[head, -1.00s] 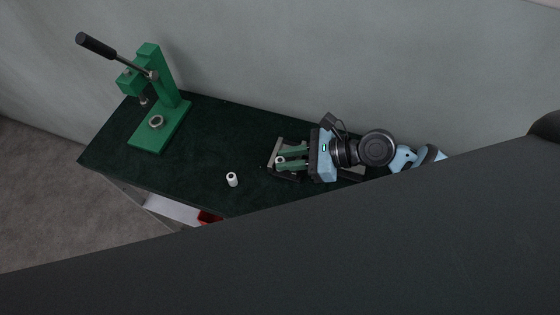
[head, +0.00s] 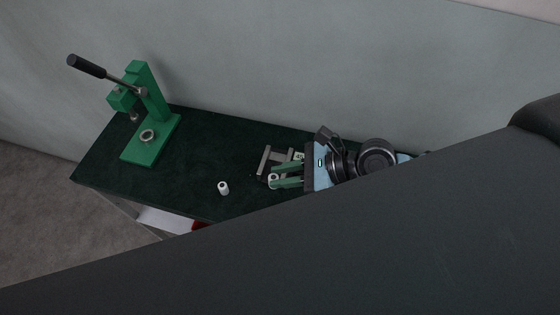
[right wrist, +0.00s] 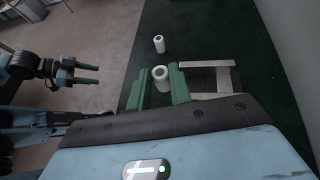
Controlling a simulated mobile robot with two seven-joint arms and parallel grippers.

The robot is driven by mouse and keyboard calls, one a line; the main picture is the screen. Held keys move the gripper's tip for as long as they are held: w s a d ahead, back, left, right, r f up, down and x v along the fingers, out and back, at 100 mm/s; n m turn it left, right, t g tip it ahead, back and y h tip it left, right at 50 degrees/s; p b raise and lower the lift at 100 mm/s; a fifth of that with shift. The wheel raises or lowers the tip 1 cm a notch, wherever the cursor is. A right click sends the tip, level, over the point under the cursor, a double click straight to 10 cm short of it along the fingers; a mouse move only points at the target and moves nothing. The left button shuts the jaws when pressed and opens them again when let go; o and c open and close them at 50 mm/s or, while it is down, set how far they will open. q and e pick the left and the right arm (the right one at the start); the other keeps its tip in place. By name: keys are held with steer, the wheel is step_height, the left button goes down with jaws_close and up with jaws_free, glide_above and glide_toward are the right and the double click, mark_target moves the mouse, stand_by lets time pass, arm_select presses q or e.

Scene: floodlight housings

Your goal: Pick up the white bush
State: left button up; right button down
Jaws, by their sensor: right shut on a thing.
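A white bush (right wrist: 161,78), a short hollow cylinder, sits between the green fingers of my right gripper (right wrist: 161,86) in the right wrist view. The right gripper is shut on it. In the head view the same bush (head: 273,180) shows at the fingertips, in front of a metal fixture (head: 264,162). Whether it is clear of the table top cannot be told. A second white bush (head: 223,188) stands upright and apart on the dark green table top. My left gripper (right wrist: 94,74) shows in the right wrist view, empty, with a gap between its fingers.
A green hand press (head: 150,110) with a black lever and a ring on its base stands at the table's left end. A grey wall runs behind. A red thing (head: 199,225) shows partly below the front edge.

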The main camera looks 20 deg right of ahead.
steer(key=s+r, duration=0.1)
steer(key=s, duration=1)
steer(key=shift+a+p, duration=0.4)
steer(key=shift+p, duration=0.05)
